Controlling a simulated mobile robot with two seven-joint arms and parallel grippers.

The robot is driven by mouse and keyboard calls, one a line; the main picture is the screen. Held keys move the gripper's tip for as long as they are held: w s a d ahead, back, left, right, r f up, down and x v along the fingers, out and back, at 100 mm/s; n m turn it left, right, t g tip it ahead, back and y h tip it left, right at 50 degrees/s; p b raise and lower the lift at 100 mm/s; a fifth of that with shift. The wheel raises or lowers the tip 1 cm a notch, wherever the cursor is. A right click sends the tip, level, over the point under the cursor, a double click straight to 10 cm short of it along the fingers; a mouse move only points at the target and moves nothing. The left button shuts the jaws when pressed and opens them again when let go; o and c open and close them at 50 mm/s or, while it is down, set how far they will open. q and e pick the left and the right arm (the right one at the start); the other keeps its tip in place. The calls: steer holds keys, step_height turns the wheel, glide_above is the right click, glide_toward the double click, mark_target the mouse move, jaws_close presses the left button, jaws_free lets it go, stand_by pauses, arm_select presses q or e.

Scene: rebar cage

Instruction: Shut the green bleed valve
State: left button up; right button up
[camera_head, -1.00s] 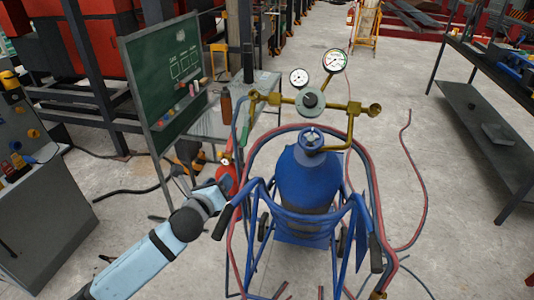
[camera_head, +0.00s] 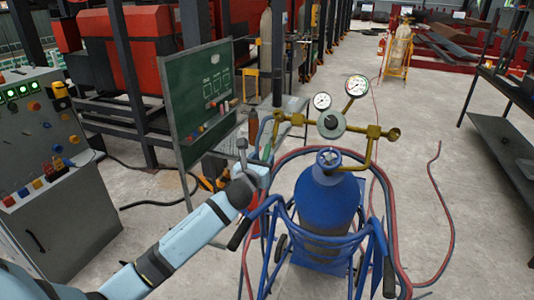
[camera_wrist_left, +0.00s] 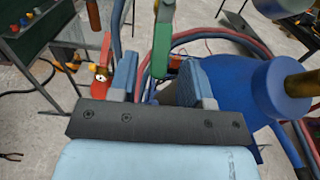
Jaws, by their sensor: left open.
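The green bleed valve handle (camera_wrist_left: 161,48) hangs down below the left end of the brass manifold. In the left wrist view it stands between the two blue-grey fingers of my left gripper (camera_wrist_left: 158,78). The fingers are open, with gaps showing beside the handle. In the head view my left gripper (camera_head: 255,165) is raised near the manifold's left end, and the handle is largely hidden or too small to make out there. The brass manifold (camera_head: 375,132) carries a grey regulator and two round gauges above the blue cylinder (camera_head: 327,200). My right gripper is not in view.
The blue cart frame (camera_head: 285,214) and looped red and blue hoses (camera_head: 396,220) surround the cylinder, close to my left arm. A red extinguisher-like bottle (camera_wrist_left: 103,70) stands left of the fingers. A green chalkboard (camera_head: 200,98) and a control cabinet (camera_head: 45,170) stand left.

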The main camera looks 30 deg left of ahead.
mark_target(266, 155)
arm_select(q)
steer(key=shift+x, duration=2)
jaws_close()
